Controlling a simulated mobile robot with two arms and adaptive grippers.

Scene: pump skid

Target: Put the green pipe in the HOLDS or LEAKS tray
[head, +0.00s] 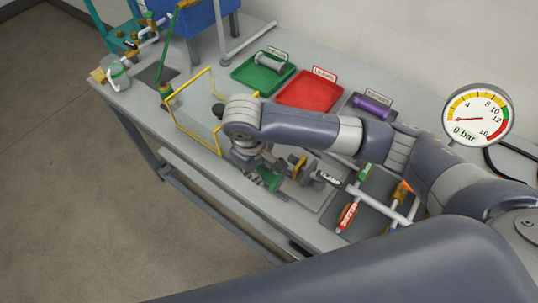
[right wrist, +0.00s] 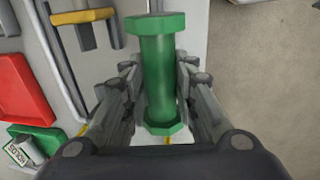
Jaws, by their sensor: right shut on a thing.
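My right gripper (head: 258,172) is shut on the green pipe (right wrist: 158,75), which has a flange at each end; its fingers flank the pipe in the right wrist view (right wrist: 158,92). In the head view the pipe (head: 270,180) is partly hidden by the gripper, over the bench near its front edge. The green HOLDS tray (head: 240,73) stands at the back and holds a grey pipe (head: 268,62). The red LEAKS tray (head: 308,92) beside it is empty. My left gripper is not in view.
A yellow frame (head: 183,126) stands on the bench left of my gripper. A round gauge (head: 477,115) reads 0 bar. Pipework with an orange-red handle (head: 347,215) lies to the right.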

